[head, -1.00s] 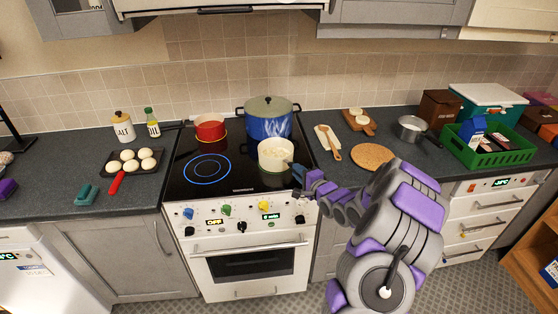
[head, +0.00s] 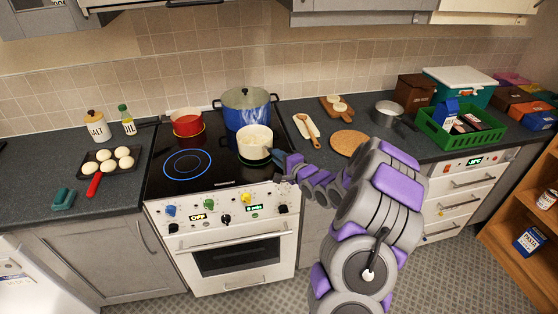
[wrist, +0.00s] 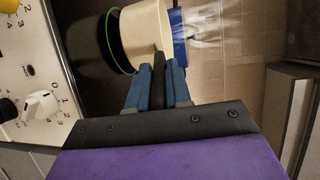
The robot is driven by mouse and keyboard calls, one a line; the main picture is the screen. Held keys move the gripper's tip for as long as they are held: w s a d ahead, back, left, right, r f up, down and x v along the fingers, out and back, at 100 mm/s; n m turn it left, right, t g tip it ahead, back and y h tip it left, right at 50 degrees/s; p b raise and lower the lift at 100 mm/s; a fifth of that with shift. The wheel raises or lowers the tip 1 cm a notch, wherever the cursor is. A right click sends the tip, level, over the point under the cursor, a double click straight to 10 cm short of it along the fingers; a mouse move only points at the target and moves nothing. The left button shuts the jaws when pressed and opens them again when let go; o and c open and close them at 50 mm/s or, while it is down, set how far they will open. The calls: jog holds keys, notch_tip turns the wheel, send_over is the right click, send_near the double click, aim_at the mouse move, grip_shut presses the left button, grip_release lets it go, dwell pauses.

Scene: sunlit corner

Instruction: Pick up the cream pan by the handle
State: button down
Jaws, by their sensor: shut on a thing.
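The cream pan (head: 254,137) is at the front right of the black hob, with pale contents inside. A green ring shows at its base. In the wrist view the pan (wrist: 146,30) is seen sideways, with the green ring and a dark disc beside its base; I cannot tell whether it is clear of the hob. My gripper (head: 279,158) is at the pan's right front side. In the wrist view its blue fingers (wrist: 158,80) are shut on the dark handle (wrist: 158,95), one on each side. The fingers hide part of the handle.
A steaming blue pot (head: 247,98) stands just behind the pan. A red pan (head: 187,123) is at the back left, and a lit blue ring (head: 187,164) at the front left is bare. Boards and a round mat (head: 349,143) lie on the right counter. Stove knobs (head: 246,198) are below.

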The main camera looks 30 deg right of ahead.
jog(key=shift+r, duration=0.75)
jog(key=s+a+r+p, duration=0.1)
jog(key=s+a+p, duration=0.4)
jog(key=s, duration=0.7)
jog(key=shift+s+r, duration=0.15)
jog(key=shift+s, duration=0.1)
jog(key=p, duration=0.4)
jog(key=shift+s+a+r, duration=0.1)
jog(key=shift+s+a, duration=0.1)
jog(key=shift+s, duration=0.1)
jog(key=shift+s+p, duration=0.1)
jog(key=shift+p, duration=0.3)
jog(key=shift+s+a+p, duration=0.15)
jog(key=shift+s+p, duration=0.05)
jog(key=shift+p, duration=0.75)
jog(key=shift+s+a+p, duration=0.2)
jog(key=shift+s+p, duration=0.15)
jog(key=shift+p, duration=0.85)
